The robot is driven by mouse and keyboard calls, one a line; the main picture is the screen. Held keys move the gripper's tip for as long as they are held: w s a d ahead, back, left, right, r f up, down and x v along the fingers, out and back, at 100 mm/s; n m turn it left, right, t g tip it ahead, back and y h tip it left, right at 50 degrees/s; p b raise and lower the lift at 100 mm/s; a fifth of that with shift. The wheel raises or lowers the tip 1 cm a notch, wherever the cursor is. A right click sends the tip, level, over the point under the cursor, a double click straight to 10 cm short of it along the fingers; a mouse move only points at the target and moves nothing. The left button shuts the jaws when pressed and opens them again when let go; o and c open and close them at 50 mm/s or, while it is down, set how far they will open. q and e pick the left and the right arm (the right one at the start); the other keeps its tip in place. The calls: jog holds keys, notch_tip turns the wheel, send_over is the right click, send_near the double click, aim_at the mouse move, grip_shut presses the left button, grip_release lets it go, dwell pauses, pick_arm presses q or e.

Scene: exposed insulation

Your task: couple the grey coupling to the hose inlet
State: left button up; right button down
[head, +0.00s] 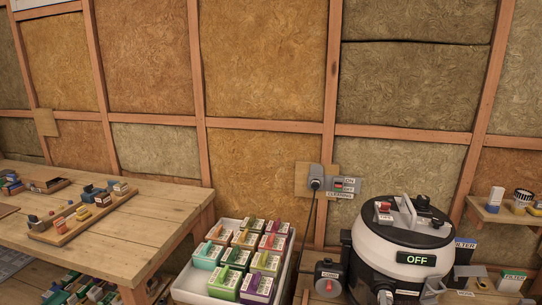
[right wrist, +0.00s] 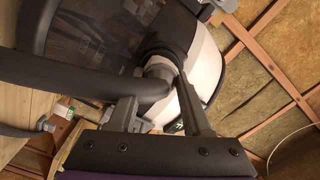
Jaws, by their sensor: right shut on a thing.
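The vacuum (head: 405,245) is a round white and black machine at the lower right of the head view, with a green OFF display. In the right wrist view its white body (right wrist: 206,66) fills the top centre. My right gripper (right wrist: 158,92) is shut on the grey coupling (right wrist: 158,70), at the end of a thick black hose (right wrist: 75,78). The coupling lies close to a dark round fitting, probably the hose inlet, on the vacuum. I cannot tell whether it is seated; the hose and fingers hide the joint. My left gripper is not in view.
A white crate (head: 181,290) of coloured cartons stands left of the vacuum. A wooden workbench (head: 110,245) with small tools is at the left. A wall switch box (head: 343,185) hangs above. A shelf (head: 500,213) and filter boxes (head: 511,281) are at the right.

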jog(key=shift+w+r, duration=0.1)
jog(key=shift+r, duration=0.05)
jog(key=m, duration=0.6)
jog(key=shift+d, duration=0.1)
jog(key=m, duration=0.6)
jog(key=c, duration=0.7)
grip_release()
jog(key=o, duration=0.4)
jog(key=shift+w, duration=0.15)
jog(key=shift+o, duration=0.2)
jog(key=shift+s, duration=0.2)
